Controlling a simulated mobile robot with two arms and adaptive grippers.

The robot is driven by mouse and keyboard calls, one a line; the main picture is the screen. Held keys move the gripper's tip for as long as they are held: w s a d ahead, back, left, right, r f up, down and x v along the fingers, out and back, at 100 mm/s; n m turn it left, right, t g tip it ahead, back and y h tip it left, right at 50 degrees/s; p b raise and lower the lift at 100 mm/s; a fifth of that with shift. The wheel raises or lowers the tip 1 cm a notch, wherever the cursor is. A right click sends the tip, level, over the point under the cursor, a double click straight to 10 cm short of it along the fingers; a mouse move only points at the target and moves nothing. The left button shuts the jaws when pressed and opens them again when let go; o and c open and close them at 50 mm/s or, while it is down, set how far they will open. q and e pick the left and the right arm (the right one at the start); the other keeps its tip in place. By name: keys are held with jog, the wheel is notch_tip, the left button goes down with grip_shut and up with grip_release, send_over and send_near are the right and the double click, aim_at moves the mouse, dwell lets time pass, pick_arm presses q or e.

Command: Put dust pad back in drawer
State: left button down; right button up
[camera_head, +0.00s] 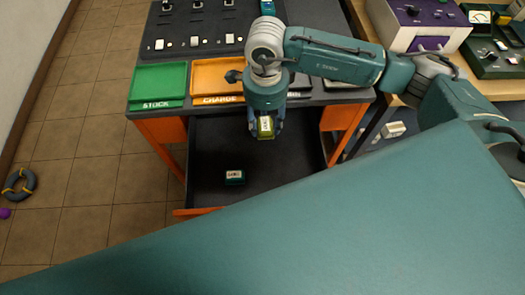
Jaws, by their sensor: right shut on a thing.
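My right gripper (265,132) points down over the open drawer (285,170) and is shut on a small yellow-green block with a white label, which I take to be the dust pad (265,129). Its label is too small to read, and the fingers hide its sides. The pad is held above the drawer floor, toward the back of the drawer. The drawer has a dark floor and an orange front edge. A small dark teal block with a white label (235,178) lies in it, left of and nearer than the gripper. My left gripper is not in view.
On the bench above are a green STOCK tray (158,82) and an orange CHARGE tray (215,80). A wooden bench with instruments (420,25) stands at the right. A grey-and-yellow ring (18,185) lies on the floor at left. My teal body hides the lower right.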

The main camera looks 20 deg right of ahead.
jog(key=b, duration=0.5)
send_over(265, 152)
notch_tip(265, 152, down, 10)
jog(key=shift+a+f, duration=0.1)
notch_tip(265, 152, down, 4)
jog(key=shift+f+b, duration=0.1)
jog(key=shift+b, duration=1.05)
jog(key=shift+f, duration=0.15)
jog(key=o, duration=1.2)
jog(key=shift+c, duration=0.2)
